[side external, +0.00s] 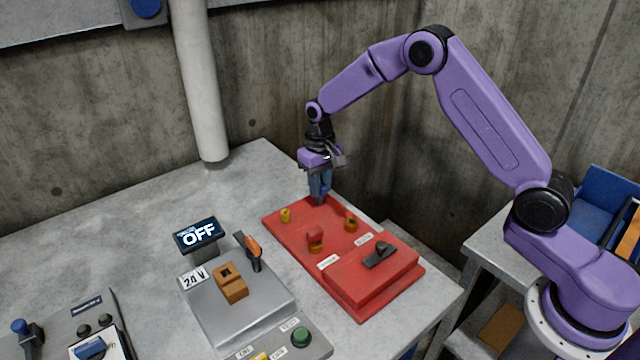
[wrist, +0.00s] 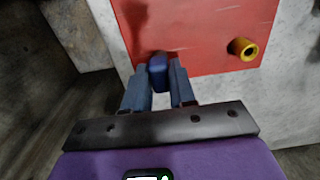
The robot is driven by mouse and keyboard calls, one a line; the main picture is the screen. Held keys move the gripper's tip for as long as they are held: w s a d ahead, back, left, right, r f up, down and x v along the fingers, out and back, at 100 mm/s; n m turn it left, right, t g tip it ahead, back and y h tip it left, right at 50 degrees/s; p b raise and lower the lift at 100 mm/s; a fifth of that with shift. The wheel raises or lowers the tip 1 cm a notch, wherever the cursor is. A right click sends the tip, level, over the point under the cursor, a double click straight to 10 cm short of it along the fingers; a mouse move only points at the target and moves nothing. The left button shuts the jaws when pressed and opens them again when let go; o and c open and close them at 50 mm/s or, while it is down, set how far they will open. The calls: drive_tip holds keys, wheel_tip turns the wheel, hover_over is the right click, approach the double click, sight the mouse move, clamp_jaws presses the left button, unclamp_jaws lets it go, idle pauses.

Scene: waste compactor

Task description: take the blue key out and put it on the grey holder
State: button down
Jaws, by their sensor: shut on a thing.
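My gripper (side external: 319,198) points down over the far end of the red panel (side external: 290,240). In the wrist view, my gripper (wrist: 160,78) has its blue-grey fingers shut on the blue key (wrist: 158,68), whose dark blue rounded end shows between them. The key's lower part is hidden, so I cannot tell whether it is seated in the panel or just above it. In the side view the key does not stand out from the fingers. A grey box (side external: 212,318) with an orange-brown block with a square hole stands left of the panel; I cannot tell whether it is the grey holder.
Another grey control box (side external: 80,318) is at lower left. The table behind is clear.

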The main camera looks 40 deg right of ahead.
idle(0.4)
drive_tip(key=c, duration=0.8)
unclamp_jaws()
drive_tip(key=shift+c, duration=0.2)
drive_tip(key=shift+c, duration=0.4)
drive_tip(key=shift+r, duration=3.45)
